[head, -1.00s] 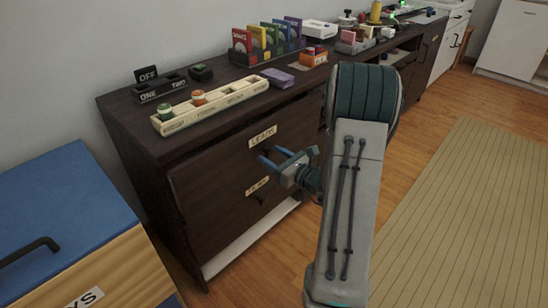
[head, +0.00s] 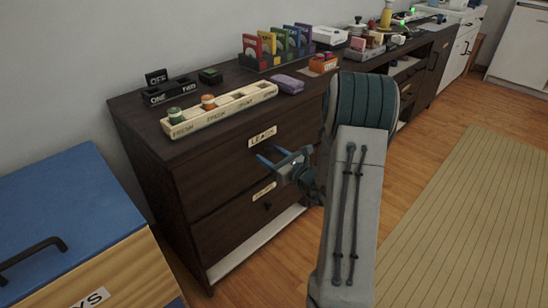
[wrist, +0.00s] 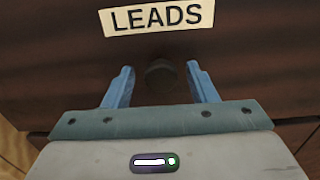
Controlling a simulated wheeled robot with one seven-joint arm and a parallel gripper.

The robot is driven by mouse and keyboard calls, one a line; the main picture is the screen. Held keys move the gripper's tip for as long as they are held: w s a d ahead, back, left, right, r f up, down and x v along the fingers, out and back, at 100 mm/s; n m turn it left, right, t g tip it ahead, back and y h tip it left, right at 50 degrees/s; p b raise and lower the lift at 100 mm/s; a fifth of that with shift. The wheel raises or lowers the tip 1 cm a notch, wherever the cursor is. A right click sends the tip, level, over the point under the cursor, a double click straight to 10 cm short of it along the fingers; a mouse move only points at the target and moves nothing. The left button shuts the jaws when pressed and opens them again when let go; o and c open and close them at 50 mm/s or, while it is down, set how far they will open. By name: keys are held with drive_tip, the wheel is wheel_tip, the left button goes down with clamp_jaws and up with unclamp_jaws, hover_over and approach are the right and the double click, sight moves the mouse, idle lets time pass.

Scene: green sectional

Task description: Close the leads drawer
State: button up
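The leads drawer (head: 228,160) is the dark brown upper drawer of the cabinet, with a white LEADS label (head: 262,137). Its front looks close to flush with the cabinet; I cannot tell whether a small gap is left. In the wrist view, the LEADS label (wrist: 157,17) is at the top, above a dark round knob (wrist: 161,76). My gripper (head: 269,155) is at the drawer front. In the wrist view, the blue fingers of my gripper (wrist: 159,69) are open, one on each side of the knob, with visible space between. The head view hides the knob behind my gripper.
A second drawer (head: 232,222) with a label and knob is below. The cabinet top (head: 180,148) holds a cream tray (head: 220,112), switches and colored cases. A blue-topped box (head: 60,210) stands at the left. The wooden floor (head: 400,185) at the right is open.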

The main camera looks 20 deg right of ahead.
drive_tip(key=shift+d, duration=0.1)
drive_tip(key=p+v, duration=0.3)
drive_tip(key=v, duration=1)
drive_tip(key=shift+s, duration=0.4)
